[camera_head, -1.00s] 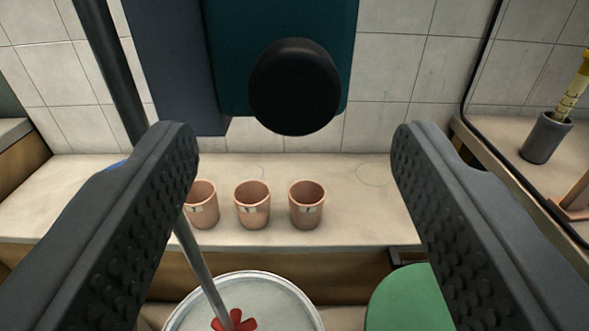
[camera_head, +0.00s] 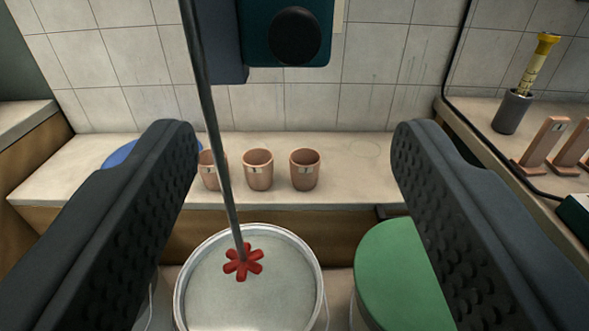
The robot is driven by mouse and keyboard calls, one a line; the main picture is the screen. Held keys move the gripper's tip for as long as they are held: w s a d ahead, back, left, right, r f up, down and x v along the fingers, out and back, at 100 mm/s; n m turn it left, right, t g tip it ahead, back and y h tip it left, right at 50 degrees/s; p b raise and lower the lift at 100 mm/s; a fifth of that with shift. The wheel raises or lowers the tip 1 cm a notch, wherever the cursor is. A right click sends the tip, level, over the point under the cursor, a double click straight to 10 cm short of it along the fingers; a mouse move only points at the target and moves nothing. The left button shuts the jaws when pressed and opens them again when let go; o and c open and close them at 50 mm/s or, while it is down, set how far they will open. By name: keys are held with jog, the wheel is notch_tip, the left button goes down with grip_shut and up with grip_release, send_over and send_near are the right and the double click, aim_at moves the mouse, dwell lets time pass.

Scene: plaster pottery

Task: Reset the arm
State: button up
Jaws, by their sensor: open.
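My gripper (camera_head: 293,130) is open, with its two dark, studded fingers wide apart on the left and right of the view. Nothing is between the fingers. Beyond them, a bench (camera_head: 370,182) stands against the tiled wall, and my gripper appears clear of it.
Several terracotta cups, one of them here (camera_head: 304,170), stand in a row on the bench. Below are a pale bucket (camera_head: 205,290) under a mixer rod with a red paddle (camera_head: 243,262), and a green lid (camera_head: 392,275). A grey holder (camera_head: 512,112) with a yellow-topped tool stands right.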

dwell(0.3)
jog(key=s, duration=2)
jog(key=shift+s+f+g, duration=0.15)
jog(key=shift+s+g, duration=0.05)
jog(key=shift+g, duration=0.1)
